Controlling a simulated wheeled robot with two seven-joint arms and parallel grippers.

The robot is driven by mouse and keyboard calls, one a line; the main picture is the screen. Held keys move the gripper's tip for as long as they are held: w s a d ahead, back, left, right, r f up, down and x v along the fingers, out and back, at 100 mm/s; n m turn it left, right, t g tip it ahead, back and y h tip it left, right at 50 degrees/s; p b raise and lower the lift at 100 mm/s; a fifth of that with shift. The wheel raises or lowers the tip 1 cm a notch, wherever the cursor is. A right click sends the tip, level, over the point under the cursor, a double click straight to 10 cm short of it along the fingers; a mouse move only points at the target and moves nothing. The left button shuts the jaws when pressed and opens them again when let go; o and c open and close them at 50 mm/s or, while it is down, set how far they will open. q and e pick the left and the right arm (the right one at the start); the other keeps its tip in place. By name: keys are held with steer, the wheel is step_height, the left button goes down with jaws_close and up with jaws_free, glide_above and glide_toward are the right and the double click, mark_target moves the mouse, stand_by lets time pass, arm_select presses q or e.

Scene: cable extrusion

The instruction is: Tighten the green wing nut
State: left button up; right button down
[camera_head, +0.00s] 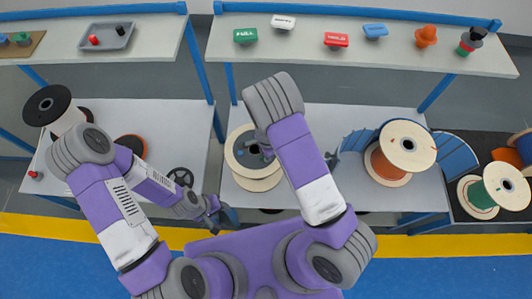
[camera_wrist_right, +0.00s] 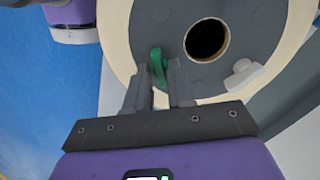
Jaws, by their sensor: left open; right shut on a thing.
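In the right wrist view, a green wing nut (camera_wrist_right: 156,60) sits on the grey face of a spool (camera_wrist_right: 228,70) with a dark round hub hole. My right gripper (camera_wrist_right: 159,72) is shut on the wing nut, one finger on each side of it. In the head view, the spool (camera_head: 243,178) lies on the lower shelf, partly covered by my right arm. The wing nut cannot be made out there. My left gripper (camera_head: 213,206) is open and empty near the shelf's front edge, left of the spool.
A white wing nut (camera_wrist_right: 243,73) is on the same spool face, right of the hub hole. An orange spool (camera_head: 391,165) stands to the right and a green spool (camera_head: 482,196) farther right. A black spool (camera_head: 47,105) is at the left. The upper shelf (camera_head: 300,50) holds small coloured parts.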

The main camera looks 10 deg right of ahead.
steer(key=c, duration=1.2)
jaws_free()
step_height(320, 180, up, 8)
steer(key=shift+d+f+p, duration=0.15)
steer(key=shift+f+p, duration=0.05)
steer(key=shift+p, duration=0.25)
